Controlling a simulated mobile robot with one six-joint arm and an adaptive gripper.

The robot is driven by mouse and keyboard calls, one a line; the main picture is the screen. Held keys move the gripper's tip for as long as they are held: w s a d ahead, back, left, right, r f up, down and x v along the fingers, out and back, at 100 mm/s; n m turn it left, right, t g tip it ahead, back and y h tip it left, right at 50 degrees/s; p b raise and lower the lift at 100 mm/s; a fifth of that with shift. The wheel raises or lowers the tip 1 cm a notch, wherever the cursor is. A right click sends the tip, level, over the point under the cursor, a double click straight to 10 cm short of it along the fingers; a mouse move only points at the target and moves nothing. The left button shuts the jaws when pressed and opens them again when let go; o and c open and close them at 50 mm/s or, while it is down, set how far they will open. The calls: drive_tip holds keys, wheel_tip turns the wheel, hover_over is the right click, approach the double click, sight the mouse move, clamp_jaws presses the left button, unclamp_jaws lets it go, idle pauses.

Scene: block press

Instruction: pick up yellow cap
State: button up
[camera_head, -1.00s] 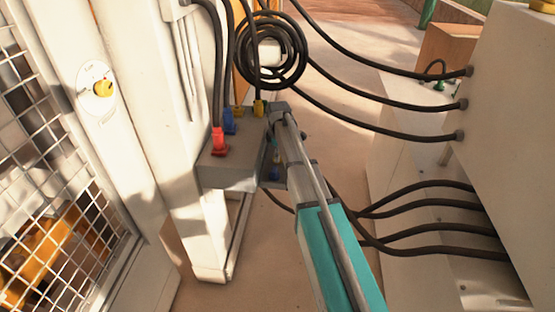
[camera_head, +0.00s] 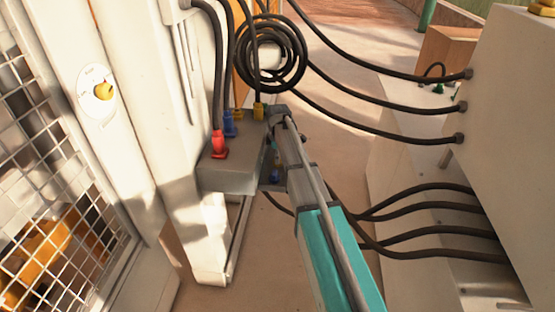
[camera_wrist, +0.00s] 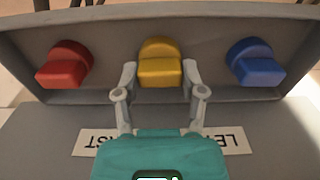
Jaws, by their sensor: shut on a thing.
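The yellow cap (camera_wrist: 160,72) sits in the middle of a row of three caps on a grey panel in the wrist view. The two grey fingers of my gripper (camera_wrist: 160,80) stand on its left and right sides, shut on it. The cap is still at the panel. In the head view my arm reaches to the right side of the grey box (camera_head: 228,178), and the fingertips and the yellow cap cannot be made out there.
A red cap (camera_wrist: 64,66) is left of the yellow one and a blue cap (camera_wrist: 256,63) right. Red (camera_head: 219,146), blue (camera_head: 229,123) and yellow (camera_head: 258,111) plugs stand on the box. Black cables (camera_head: 420,203) hang close to my arm. A mesh guard (camera_head: 60,195) is at left.

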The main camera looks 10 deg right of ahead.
drive_tip(key=shift+r, duration=0.1)
wheel_tip(320, 180, up, 3)
drive_tip(key=p, duration=0.3)
drive_tip(key=s+a+r+p, duration=0.1)
drive_tip(key=s+r+p, duration=0.8)
drive_tip(key=s, duration=0.5)
drive_tip(key=shift+r+p, duration=0.4)
drive_tip(key=shift+p, duration=0.1)
